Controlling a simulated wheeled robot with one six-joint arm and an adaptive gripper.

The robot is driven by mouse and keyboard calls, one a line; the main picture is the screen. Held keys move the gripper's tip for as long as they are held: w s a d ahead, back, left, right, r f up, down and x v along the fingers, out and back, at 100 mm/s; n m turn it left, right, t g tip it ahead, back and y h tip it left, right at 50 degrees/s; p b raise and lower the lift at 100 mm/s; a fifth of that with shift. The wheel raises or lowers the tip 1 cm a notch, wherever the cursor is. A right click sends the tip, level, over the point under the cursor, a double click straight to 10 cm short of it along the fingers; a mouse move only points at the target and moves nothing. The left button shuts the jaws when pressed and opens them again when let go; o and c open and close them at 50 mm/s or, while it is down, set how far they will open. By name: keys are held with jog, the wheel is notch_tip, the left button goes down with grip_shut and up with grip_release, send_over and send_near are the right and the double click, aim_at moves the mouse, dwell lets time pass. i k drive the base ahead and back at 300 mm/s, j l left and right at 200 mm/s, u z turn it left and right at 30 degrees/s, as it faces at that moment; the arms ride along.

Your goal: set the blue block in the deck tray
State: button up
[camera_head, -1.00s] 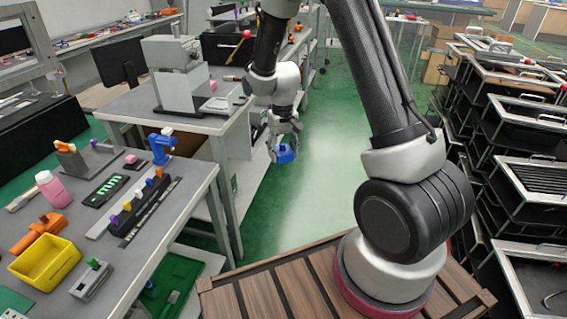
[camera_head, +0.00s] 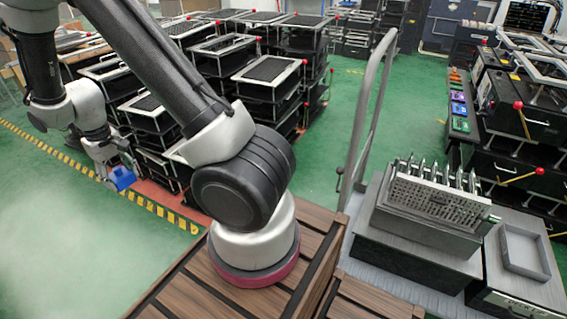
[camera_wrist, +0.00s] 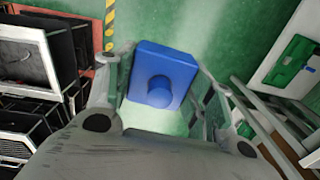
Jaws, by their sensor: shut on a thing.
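My gripper (camera_head: 116,174) is shut on the blue block (camera_head: 124,178) at the left of the head view, held in the air over the green floor. In the wrist view the block (camera_wrist: 164,72) sits between the two fingers of my gripper (camera_wrist: 158,88), with a round blue knob on its near face. A shallow grey tray (camera_head: 524,252), which looks like the deck tray, lies at the far right of the head view. It appears empty and is far from my gripper.
A grey slotted fixture (camera_head: 432,210) with upright plates stands left of the tray. A tall grey handrail (camera_head: 362,125) rises between my arm and that fixture. Black racks (camera_head: 265,80) fill the back. Red-knobbed levers (camera_head: 519,106) stand behind the tray.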

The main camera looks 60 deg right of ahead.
aim_at(523, 265)
jog(key=k+z, duration=0.35)
jog(key=k+l+z, duration=0.15)
jog(key=k+z, duration=0.25)
jog(key=k+l+z, duration=0.2)
jog(key=k+z, duration=0.15)
jog(key=k+l+z, duration=0.1)
jog(key=z, duration=0.25)
jog(key=l+z, duration=0.45)
jog(key=z, duration=0.25)
jog(key=i+z, duration=0.1)
jog(key=z, duration=0.25)
jog(key=l+z, duration=0.1)
jog(key=z, duration=0.3)
